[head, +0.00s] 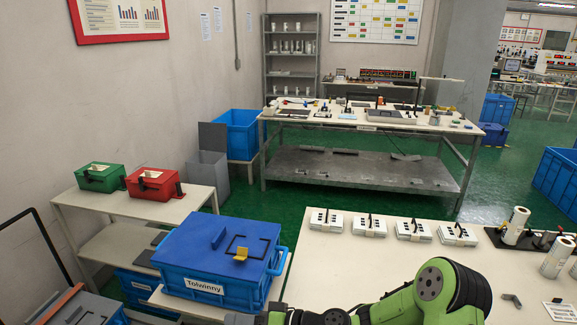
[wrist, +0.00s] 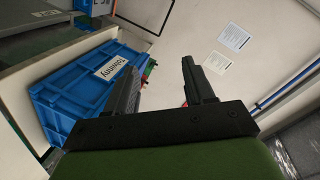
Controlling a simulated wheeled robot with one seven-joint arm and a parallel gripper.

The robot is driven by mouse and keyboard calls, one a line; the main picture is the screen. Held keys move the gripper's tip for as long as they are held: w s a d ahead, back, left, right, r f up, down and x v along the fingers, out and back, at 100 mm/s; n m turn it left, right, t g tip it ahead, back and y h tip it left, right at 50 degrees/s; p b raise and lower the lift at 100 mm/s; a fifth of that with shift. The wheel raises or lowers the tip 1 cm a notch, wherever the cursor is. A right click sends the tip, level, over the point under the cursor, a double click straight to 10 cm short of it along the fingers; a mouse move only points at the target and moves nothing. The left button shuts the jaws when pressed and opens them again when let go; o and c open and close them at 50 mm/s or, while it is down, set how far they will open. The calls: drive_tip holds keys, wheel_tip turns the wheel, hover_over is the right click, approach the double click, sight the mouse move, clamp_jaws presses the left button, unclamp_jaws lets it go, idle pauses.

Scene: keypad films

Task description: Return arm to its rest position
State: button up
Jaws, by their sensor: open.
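My arm (head: 440,290), green with dark joints, reaches in along the bottom edge of the head view, over the near edge of the white table. Its far end is cut off by the frame there. In the wrist view my gripper (wrist: 159,66) has its two dark fingers spread apart. Nothing is held between them. Beyond the fingers are the pale wall and, to the left, a blue container (wrist: 62,98) with a white label.
A blue lidded box (head: 190,262) with a yellow tab stands left of my arm. Several white keypad units (head: 368,228) line the white table (head: 335,262). White rolls (head: 516,226) stand at right. Green (head: 100,178) and red (head: 150,184) boxes sit on the left shelf. The table's middle is bare.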

drive_tip(key=s+d+r+m+t+h+p, duration=0.1)
drive_tip(key=s+d+r+m+h, duration=0.1)
drive_tip(key=s+d+r+h, duration=0.5)
drive_tip(key=s+d+r+m+h+p, duration=0.1)
drive_tip(key=s+d+r+m+h, duration=0.1)
drive_tip(key=s+d+r+h, duration=0.6)
drive_tip(key=s+d+r, duration=0.2)
drive_tip(key=s+d, duration=0.5)
drive_tip(key=d, duration=0.2)
drive_tip(key=shift+s+d+r+t+p, duration=0.2)
drive_tip(key=shift+d+r+t+p, duration=0.15)
drive_tip(key=shift+d+t, duration=0.05)
